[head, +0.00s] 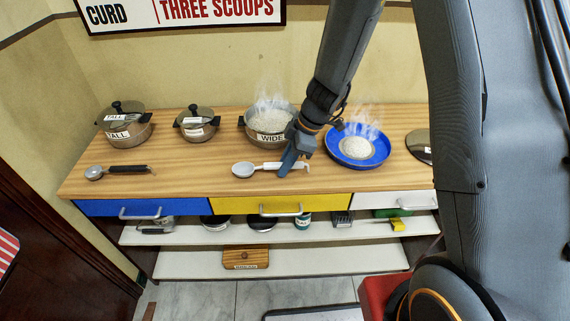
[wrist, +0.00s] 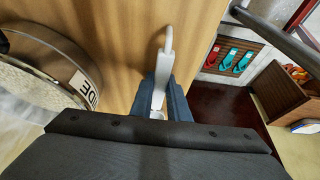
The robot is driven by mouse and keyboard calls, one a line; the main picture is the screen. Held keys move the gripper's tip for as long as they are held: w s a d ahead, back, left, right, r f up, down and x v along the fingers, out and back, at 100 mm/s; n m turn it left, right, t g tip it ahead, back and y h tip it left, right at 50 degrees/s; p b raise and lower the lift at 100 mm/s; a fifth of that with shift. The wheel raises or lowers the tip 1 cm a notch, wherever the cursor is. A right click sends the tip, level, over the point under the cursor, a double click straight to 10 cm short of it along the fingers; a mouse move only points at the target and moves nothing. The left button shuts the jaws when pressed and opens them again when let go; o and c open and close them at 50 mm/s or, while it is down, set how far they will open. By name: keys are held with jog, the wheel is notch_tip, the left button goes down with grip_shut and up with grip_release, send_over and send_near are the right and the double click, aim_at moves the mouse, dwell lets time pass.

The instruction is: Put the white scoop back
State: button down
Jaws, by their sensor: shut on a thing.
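The white scoop (head: 243,169) lies level along the front part of the wooden counter (head: 200,179) in the head view, its grey-white bowl to the left and its handle to the right. My gripper (head: 288,163) is shut on the scoop's handle.
A steaming pot (head: 270,123) labelled WIDE stands behind the scoop. A blue plate (head: 378,157) with steaming rice is to the right. A dark-handled scoop (head: 128,169) and two lidded pots, one (head: 124,127) labelled TALL, are at left. Drawers, including a yellow one (head: 265,205), lie below.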

jog(key=c, duration=1.7)
grip_release()
jog(key=shift+r+p, duration=0.15)
jog(key=shift+p, duration=0.25)
jog(key=b+v, duration=0.3)
jog(key=v, duration=0.8)
jog(key=shift+s+d+r+m+t+h, duration=0.1)
jog(key=shift+s+d+m+h, duration=0.65)
jog(key=shift+s+d+m, duration=1.55)
jog(key=shift+s+d+r+m+t+h, duration=0.15)
jog(key=shift+s+d+m+h, duration=0.9)
jog(key=shift+s+m, duration=2.1)
jog(key=shift+s+d+r+m+t+h, duration=0.1)
jog(key=shift+s+d+m+h, duration=0.4)
jog(key=shift+s+d+m, duration=2.2)
jog(key=shift+w+a+m, duration=0.65)
jog(key=shift+w, duration=0.05)
